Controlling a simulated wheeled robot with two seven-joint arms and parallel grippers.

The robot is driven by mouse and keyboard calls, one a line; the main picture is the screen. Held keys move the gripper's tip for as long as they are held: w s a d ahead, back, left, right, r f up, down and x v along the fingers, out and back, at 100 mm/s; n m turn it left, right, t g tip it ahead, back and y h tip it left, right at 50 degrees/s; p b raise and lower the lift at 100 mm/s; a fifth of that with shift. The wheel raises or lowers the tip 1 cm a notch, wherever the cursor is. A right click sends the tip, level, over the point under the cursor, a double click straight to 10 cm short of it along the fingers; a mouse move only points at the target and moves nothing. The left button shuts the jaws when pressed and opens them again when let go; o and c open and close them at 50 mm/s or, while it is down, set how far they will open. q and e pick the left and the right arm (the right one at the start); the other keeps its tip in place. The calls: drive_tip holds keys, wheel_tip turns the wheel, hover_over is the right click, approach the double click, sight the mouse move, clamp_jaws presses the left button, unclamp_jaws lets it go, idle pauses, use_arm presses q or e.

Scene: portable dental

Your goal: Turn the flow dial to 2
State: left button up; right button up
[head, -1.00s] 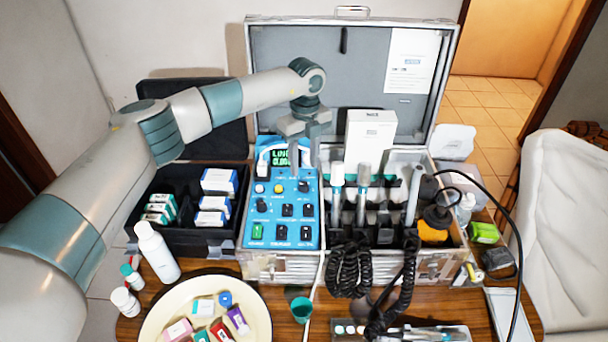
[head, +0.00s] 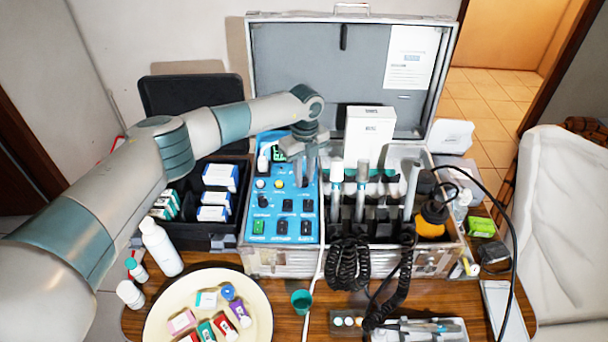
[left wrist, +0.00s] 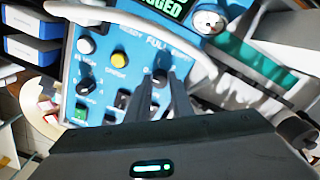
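The blue control panel (head: 281,215) stands in the left part of the open metal case. A black dial (left wrist: 160,77) on it, below the partly hidden word "FULL", shows in the left wrist view; its setting cannot be read and I cannot tell whether it is the flow dial. My left gripper (head: 305,182) points down at the panel's upper right. Its two fingers are apart, with the dial between their tips in the left wrist view (left wrist: 161,78); contact is unclear. Another black dial (head: 263,202) sits to the left. My right gripper is not in view.
Upright handpieces (head: 362,190) and a white box (head: 370,135) stand close to the right of the panel. A black coiled cord (head: 348,265) hangs in front of the case. A round plate (head: 165,320) with small boxes lies front left.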

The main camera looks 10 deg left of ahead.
use_arm(q)
clamp_jaws()
